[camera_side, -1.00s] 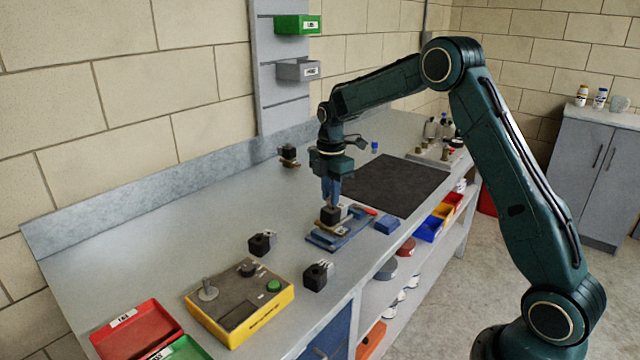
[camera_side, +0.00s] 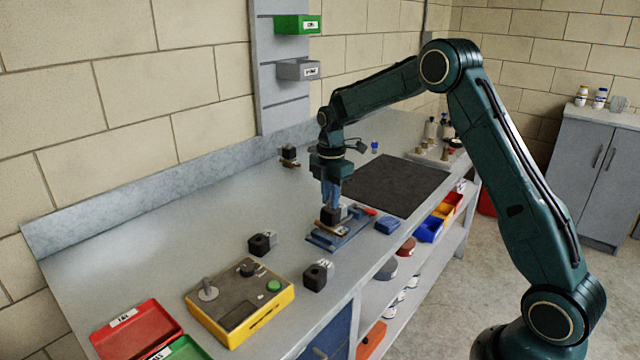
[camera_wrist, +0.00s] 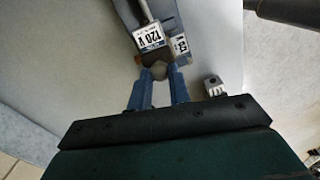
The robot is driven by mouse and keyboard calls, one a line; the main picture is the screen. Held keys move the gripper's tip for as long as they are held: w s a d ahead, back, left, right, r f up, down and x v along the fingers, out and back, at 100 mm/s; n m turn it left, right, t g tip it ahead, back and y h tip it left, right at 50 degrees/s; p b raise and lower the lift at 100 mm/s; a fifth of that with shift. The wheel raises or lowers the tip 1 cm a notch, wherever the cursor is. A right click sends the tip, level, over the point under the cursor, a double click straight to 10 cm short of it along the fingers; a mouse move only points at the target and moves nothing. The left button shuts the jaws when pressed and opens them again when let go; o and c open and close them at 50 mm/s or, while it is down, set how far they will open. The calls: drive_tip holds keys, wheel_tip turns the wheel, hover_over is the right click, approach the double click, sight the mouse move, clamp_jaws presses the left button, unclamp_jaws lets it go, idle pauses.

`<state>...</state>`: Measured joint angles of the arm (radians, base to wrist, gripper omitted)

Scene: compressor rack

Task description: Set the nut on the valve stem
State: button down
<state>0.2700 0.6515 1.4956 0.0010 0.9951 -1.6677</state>
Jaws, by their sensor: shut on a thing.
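My gripper (camera_side: 331,203) points down, directly over a valve with a black block on top (camera_side: 331,215). The valve has a brass-coloured pipe and sits on a blue stand (camera_side: 338,236) on the bench. In the wrist view my blue fingers (camera_wrist: 158,84) are shut on a small grey-brown round piece, the nut (camera_wrist: 158,70).
Two more black-block valves stand nearer the camera (camera_side: 262,244) (camera_side: 316,276), and another stands behind (camera_side: 289,155). A yellow control box (camera_side: 240,298), a red tray (camera_side: 137,332), a blue block (camera_side: 388,225) and a dark mat (camera_side: 398,184) are also on the bench.

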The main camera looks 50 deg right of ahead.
drive_tip(key=c, duration=0.8)
unclamp_jaws()
drive_tip(key=shift+r, duration=0.15)
drive_tip(key=shift+r, duration=3.35)
drive_tip(key=shift+r, duration=0.1)
